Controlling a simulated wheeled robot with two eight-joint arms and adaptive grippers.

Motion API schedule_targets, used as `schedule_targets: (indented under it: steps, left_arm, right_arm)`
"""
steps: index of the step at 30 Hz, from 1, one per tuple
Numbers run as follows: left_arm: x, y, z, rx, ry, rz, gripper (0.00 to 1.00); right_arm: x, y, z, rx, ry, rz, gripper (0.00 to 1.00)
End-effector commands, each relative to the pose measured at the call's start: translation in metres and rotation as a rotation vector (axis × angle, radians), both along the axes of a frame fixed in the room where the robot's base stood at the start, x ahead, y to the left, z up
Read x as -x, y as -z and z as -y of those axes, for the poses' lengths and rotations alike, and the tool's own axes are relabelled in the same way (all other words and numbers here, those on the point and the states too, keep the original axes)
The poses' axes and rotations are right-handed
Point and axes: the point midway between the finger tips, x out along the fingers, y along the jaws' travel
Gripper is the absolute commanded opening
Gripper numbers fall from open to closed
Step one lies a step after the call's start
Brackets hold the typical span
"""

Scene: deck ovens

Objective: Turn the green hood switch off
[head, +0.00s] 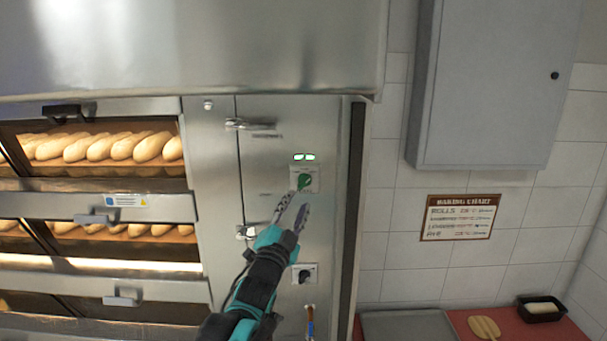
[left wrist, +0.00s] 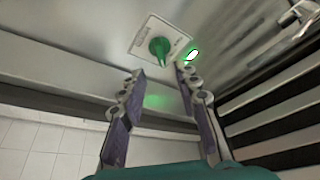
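The green hood switch (head: 304,181) is a green knob on a pale square plate on the steel oven front. It also shows in the left wrist view (left wrist: 159,47), just beyond my fingertips. Two small green indicator lights (head: 304,156) glow above the plate, and one shows lit in the left wrist view (left wrist: 192,56). My left gripper (head: 293,206) is just below the knob. Its two fingers are spread apart with nothing between them in the left wrist view (left wrist: 160,74). The knob appears apart from both fingers. My right gripper is not in view.
A black knob (head: 304,274) sits lower on the same panel. Door latches (head: 250,125) are at its left. Deck ovens with loaves (head: 105,147) fill the left side. A grey wall cabinet (head: 490,85) and a baking chart (head: 460,217) are at right, above a red counter (head: 510,322).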

Motion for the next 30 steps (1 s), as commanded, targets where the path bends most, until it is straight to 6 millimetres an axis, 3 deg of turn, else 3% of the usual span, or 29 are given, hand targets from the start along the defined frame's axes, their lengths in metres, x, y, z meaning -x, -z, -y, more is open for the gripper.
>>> schedule_targets:
  steps: [12, 25, 28, 30]
  left_arm:
    - [-0.057, -0.017, 0.017, 0.0, 0.001, 0.002, 0.32]
    - [-0.069, -0.02, 0.02, 0.001, 0.0, 0.0, 0.32]
    - [-0.069, -0.02, 0.02, 0.001, 0.0, 0.0, 0.06]
    - [-0.069, -0.02, 0.02, 0.001, 0.0, 0.0, 0.0]
  right_arm:
    - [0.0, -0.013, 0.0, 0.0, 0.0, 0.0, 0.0]
    - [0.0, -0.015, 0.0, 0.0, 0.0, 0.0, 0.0]
    - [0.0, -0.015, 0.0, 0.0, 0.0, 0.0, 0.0]
    - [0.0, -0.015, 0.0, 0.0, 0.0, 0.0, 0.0]
